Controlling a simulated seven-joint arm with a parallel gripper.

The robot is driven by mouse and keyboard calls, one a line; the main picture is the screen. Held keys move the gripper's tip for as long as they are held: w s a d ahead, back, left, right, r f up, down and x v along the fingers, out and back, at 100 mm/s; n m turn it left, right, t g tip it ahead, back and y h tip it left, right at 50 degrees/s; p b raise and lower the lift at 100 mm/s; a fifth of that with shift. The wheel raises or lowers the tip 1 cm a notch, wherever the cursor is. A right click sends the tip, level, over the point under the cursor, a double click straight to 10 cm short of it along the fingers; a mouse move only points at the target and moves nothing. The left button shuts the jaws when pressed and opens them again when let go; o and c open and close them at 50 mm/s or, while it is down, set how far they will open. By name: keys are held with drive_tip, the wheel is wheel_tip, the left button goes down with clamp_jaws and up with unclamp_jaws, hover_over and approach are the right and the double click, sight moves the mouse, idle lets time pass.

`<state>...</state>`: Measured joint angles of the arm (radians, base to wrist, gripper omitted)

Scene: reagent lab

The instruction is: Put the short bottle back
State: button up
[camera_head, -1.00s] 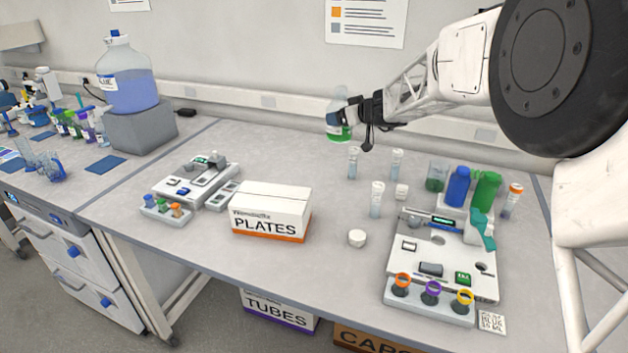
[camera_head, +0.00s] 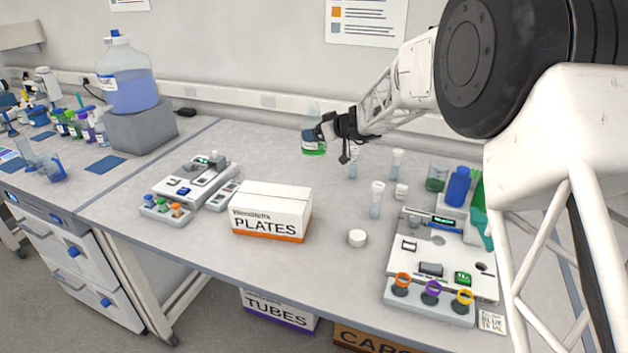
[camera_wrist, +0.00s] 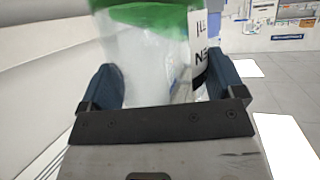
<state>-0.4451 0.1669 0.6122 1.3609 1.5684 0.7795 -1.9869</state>
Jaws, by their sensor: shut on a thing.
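My gripper (camera_head: 322,131) is shut on a short clear bottle (camera_head: 314,149) with green liquid in its lower part. The bottle is held in the air above the back of the bench, behind the white PLATES box. In the wrist view the bottle (camera_wrist: 150,60) fills the space between the two blue finger pads, with its green band at the top of the picture and a white label with dark letters on its right side. The label is only partly visible. Other bottles (camera_head: 72,125) with coloured contents stand in a group on the left bench.
The PLATES box (camera_head: 270,212) stands mid-bench. A device (camera_head: 190,182) is left of it; a larger device (camera_head: 440,255) is at right. Clear tubes (camera_head: 376,200) stand upright behind. A large blue-liquid jug (camera_head: 127,75) sits on a grey block (camera_head: 140,128).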

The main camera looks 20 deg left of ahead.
sight(324, 148)
drive_tip(key=shift+f, duration=0.15)
drive_tip(key=shift+f, duration=3.05)
drive_tip(key=shift+f, duration=0.1)
drive_tip(key=shift+f, duration=1.8)
drive_tip(key=shift+f, duration=0.1)
drive_tip(key=o, duration=0.8)
drive_tip(key=shift+o, duration=0.2)
drive_tip(key=v, duration=1.2)
